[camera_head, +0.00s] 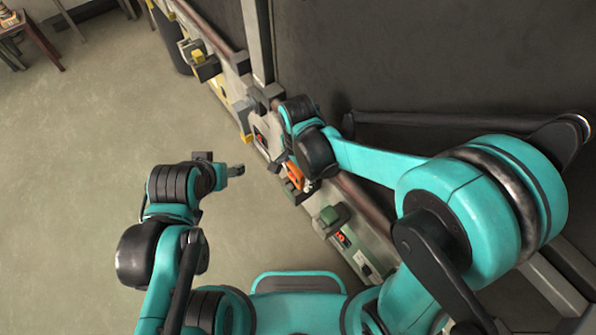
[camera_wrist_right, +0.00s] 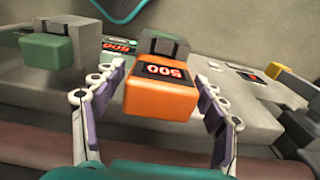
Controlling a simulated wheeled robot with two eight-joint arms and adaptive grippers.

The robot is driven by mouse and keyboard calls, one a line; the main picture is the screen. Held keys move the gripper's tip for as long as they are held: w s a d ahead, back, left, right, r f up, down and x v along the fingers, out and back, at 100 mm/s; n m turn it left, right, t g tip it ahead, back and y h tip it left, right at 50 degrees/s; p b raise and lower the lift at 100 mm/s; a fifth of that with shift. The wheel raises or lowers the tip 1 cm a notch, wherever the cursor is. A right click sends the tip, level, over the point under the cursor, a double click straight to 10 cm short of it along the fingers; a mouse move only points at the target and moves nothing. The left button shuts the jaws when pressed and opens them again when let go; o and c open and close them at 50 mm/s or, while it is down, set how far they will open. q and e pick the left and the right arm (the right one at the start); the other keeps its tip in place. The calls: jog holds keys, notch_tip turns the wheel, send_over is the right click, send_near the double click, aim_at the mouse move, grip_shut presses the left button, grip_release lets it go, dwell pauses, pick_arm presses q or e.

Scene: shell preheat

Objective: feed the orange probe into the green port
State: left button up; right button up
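In the head view the probe (camera_head: 294,171) shows beside my right gripper (camera_head: 301,184). The fingers of my right gripper (camera_wrist_right: 162,80) stand open on both sides of the probe, with narrow gaps showing. A green block (camera_wrist_right: 48,50) on a grey mount is to the left; it also shows in the head view (camera_head: 330,214). Its opening is not visible. My left gripper (camera_head: 236,170) is over the floor, its fingers too small to judge.
A long grey ledge (camera_head: 352,243) runs diagonally along the dark wall, with a red display (camera_head: 341,239) near the green block. A yellow block (camera_head: 197,57) on a mount is farther up.

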notch_tip(320, 180, up, 12)
jog(key=shift+r, duration=0.1)
dwell(0.6)
dwell(0.5)
